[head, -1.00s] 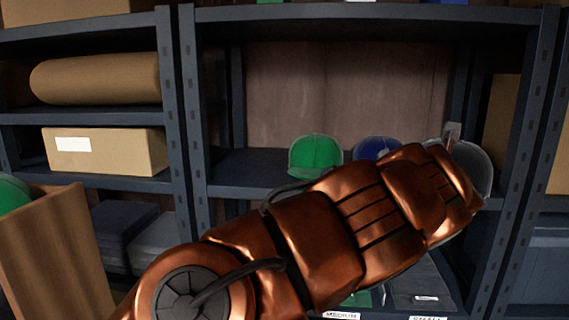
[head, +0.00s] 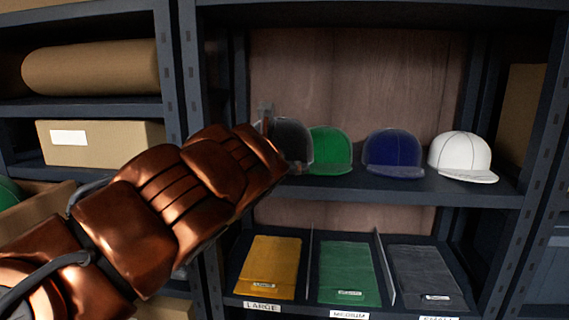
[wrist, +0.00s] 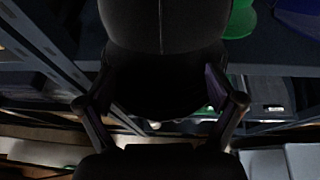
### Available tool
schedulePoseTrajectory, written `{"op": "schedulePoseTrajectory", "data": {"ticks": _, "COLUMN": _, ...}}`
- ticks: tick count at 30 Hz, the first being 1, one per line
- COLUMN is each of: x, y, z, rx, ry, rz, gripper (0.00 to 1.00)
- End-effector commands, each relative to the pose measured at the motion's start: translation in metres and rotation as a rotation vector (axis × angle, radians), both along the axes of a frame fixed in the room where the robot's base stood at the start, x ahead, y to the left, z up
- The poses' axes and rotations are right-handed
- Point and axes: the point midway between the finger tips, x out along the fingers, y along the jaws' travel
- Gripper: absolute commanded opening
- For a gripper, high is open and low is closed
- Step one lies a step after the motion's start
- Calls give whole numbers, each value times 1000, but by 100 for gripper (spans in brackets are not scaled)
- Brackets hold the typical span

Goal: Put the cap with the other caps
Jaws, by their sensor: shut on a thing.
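A dark grey cap (head: 294,140) is at the left of the cap row in the head view, partly hidden by my arm. It also fills the top middle of the wrist view (wrist: 165,30). My gripper (wrist: 161,78) is shut on this cap, a finger on each side. In the head view only a bit of my gripper (head: 265,115) shows behind the arm. A green cap (head: 330,150), a blue cap (head: 393,152) and a white cap (head: 461,153) sit in a row on the middle shelf. The grey cap overlaps the green cap's left edge; I cannot tell whether they touch.
The middle shelf (head: 400,190) has dark uprights at both sides. Below it lie folded yellow (head: 271,265), green (head: 346,270) and grey cloths (head: 425,272) between thin dividers. A cardboard box (head: 100,145) and a brown roll (head: 90,70) are on the left rack.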

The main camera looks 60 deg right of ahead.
Motion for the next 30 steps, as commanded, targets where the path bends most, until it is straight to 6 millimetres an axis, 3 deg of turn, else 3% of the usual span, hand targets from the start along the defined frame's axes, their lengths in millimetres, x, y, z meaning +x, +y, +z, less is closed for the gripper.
{"op": "schedulePoseTrajectory", "data": {"ticks": 21, "x": 79, "y": -79, "z": -10, "rx": 3, "ry": 2, "rz": 4, "gripper": 50}}
{"op": "schedulePoseTrajectory", "data": {"ticks": 30, "x": 92, "y": -95, "z": -13, "rx": 1, "ry": 0, "rz": 0, "gripper": 50}}
